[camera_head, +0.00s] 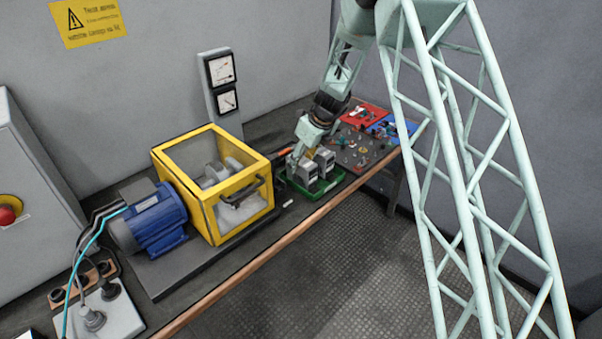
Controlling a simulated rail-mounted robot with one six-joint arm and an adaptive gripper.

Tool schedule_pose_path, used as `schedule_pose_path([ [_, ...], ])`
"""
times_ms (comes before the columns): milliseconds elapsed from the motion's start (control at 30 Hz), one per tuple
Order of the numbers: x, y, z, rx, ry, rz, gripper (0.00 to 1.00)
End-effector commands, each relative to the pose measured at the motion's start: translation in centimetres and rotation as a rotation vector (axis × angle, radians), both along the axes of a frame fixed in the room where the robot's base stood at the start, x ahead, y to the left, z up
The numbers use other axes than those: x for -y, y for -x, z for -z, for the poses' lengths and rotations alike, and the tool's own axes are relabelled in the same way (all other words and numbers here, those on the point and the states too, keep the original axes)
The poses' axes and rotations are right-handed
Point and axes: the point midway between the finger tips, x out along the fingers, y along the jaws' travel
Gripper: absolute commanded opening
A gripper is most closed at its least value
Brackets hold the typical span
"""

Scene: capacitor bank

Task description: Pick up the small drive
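Two grey, box-shaped units stand upright in a green tray (338,179) on the bench, right of the yellow guard. The nearer unit (307,173) is on the left, and the other unit (326,160) is just behind it to the right. They look like drives, but I cannot tell which one is the small drive. My gripper (305,157) points down right over these units. Its fingertips are small and partly hidden, so I cannot tell whether they are open or touching a unit.
A yellow-framed clear guard (213,188) and a blue motor (152,218) stand left of the tray. Red (364,116) and blue (392,127) trays lie behind it, beside a dark board (360,151) with small parts. Two gauges (221,71) stand at the wall.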

Motion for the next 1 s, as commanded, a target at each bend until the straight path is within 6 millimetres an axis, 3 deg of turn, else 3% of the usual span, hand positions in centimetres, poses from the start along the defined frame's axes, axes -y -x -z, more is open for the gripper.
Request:
schedule_pose_path([
  [467,0.0,-0.1,-0.1,0.001,0.0,0.0,0.02],
  [1000,0.0,-0.1,-1.0,0.002,-0.001,0.0,0.02],
])
